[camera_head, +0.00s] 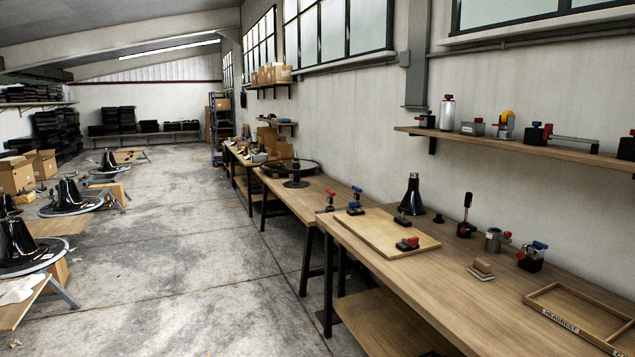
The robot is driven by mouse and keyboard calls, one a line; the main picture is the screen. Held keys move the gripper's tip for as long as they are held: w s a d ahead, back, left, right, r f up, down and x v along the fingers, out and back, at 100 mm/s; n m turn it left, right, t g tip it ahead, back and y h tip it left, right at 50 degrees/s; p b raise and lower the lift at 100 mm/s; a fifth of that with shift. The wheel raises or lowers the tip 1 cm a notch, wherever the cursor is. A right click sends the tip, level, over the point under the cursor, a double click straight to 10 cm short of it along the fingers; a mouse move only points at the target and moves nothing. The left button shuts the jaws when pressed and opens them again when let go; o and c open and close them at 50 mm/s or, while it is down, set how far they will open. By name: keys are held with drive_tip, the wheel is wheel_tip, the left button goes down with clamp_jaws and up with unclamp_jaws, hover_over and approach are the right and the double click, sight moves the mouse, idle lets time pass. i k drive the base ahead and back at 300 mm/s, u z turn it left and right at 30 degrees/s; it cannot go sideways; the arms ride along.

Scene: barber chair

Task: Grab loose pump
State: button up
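A glossy black cone-shaped piece with a narrow neck (411,196) stands upright on the workbench (455,305), near the wall and with no round plate under it. It looks like the loose pump, though I cannot be certain. Similar black cones stand on round plates at the left, such as the near one (17,243) and the one behind it (68,195). My gripper is not in view.
A wooden board (375,240) with small red- and blue-topped parts lies in front of the loose cone. A black lever (466,210), a grey cylinder (493,241) and a labelled wooden tray (570,306) lie to the right. A shelf (520,142) hangs above. The concrete floor (190,220) is largely clear.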

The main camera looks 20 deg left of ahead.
sight(296, 183)
drive_tip(key=u, duration=0.15)
drive_tip(key=i, duration=0.5)
drive_tip(key=u, duration=0.65)
drive_tip(key=i, duration=1.55)
drive_tip(key=u, duration=0.65)
drive_tip(key=i, duration=1.55)
drive_tip(key=u, duration=0.25)
drive_tip(key=i, duration=3.1)
drive_tip(key=z, duration=0.65)
drive_tip(key=i, duration=1.55)
drive_tip(key=z, duration=1.1)
drive_tip(key=i, duration=1.3)
drive_tip(key=z, duration=0.45)
